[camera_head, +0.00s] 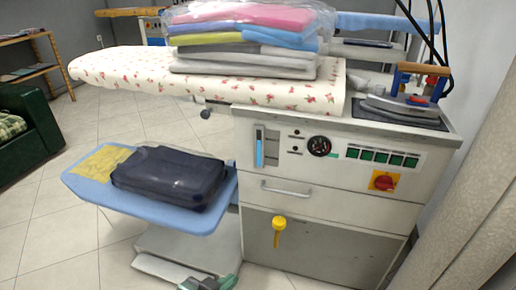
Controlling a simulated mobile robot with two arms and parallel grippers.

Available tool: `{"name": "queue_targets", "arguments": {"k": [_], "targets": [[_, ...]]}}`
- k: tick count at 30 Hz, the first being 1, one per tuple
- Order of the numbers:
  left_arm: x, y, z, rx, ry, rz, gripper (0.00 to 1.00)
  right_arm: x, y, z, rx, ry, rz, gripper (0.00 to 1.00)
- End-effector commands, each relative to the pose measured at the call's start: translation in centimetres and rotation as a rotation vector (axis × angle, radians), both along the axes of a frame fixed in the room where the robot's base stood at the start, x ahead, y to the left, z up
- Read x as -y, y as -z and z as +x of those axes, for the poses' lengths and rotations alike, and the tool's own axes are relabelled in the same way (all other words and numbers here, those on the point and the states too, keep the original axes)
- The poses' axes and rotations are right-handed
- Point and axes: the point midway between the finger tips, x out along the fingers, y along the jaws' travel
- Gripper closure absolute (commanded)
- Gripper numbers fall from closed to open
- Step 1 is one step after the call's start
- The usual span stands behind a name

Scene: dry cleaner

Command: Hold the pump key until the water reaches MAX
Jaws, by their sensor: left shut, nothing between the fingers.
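The white ironing station's front panel (300,170) carries an upright level gauge (266,147) at its left, with a blue column in it. Its MAX mark is too small to read. Small dark keys (296,134) sit right of the gauge, by a round black dial (319,146). A row of green keys (381,157) lies further right. I cannot tell which is the pump key. My right gripper is not in view.
A red switch (384,181) sits under the green keys. An iron (400,106) stands on top, beside the floral ironing board (130,72) with wrapped folded clothes (245,40). A dark bundle (170,178) lies on the blue shelf (85,183). A yellow handle (279,230) is on the lower front.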

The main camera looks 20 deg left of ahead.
Motion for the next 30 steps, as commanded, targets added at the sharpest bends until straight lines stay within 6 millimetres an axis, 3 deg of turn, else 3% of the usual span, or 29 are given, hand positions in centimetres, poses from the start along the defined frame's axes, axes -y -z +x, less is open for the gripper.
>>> {"name": "queue_targets", "arguments": {"k": [1,2,30], "targets": [[0.00,0.00,0.01,0.000,0.000,0.000,1.00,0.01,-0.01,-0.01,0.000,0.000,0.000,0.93],[0.00,0.00,0.01,0.000,0.000,0.000,1.00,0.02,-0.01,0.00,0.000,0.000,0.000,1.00],[-0.01,0.01,0.06,0.001,0.000,0.000,1.00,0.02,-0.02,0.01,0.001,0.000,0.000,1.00]]}}
